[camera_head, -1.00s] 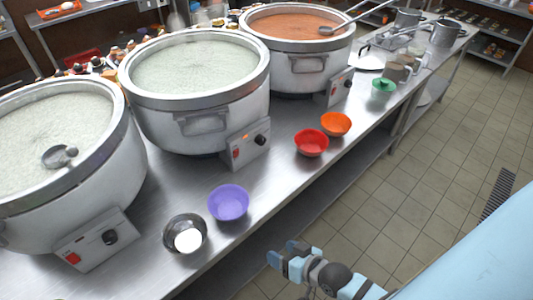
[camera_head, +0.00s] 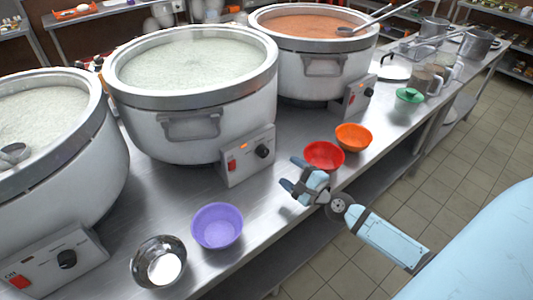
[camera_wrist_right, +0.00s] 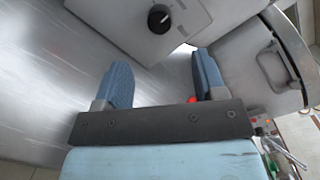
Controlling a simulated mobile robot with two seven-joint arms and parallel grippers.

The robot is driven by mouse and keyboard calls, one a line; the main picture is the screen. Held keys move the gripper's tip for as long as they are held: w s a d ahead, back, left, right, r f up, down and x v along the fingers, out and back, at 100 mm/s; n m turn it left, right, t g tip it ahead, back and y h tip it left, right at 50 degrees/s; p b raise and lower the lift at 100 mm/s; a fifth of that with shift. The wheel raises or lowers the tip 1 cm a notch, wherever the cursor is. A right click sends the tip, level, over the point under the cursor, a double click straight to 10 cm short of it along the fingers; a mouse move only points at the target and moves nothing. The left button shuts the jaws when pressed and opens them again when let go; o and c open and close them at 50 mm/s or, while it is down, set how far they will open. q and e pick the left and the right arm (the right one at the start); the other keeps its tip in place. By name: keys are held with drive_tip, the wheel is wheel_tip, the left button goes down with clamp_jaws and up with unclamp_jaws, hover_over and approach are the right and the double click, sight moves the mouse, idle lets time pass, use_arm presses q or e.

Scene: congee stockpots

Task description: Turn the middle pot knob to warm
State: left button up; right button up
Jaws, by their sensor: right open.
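The middle pot (camera_head: 190,100) is a large silver pot of pale congee. Its control box (camera_head: 247,157) faces the table front, with a red switch on the left and a black knob (camera_head: 262,151) on the right. The knob's setting is too small to read. My right gripper (camera_head: 291,175) is open and empty, to the right of and slightly below the box, apart from it. In the right wrist view, a black knob (camera_wrist_right: 158,18) on a grey panel is beyond and between the open fingers (camera_wrist_right: 162,82). My left gripper is out of view.
A red bowl (camera_head: 323,156) is close beside my right gripper, with an orange bowl (camera_head: 353,137) behind. A purple bowl (camera_head: 217,227) and metal bowl (camera_head: 158,263) stand nearer. Other pots stand left (camera_head: 60,150) and right (camera_head: 310,68). The steel table (camera_head: 255,205) is bare below the box.

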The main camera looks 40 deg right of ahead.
sight(265, 154)
drive_tip(key=w, duration=0.3)
drive_tip(key=w+a+p, duration=0.1)
drive_tip(key=w, duration=0.6)
drive_tip(key=shift+w+a, duration=0.1)
drive_tip(key=shift+a, duration=0.2)
drive_tip(key=c, duration=0.9)
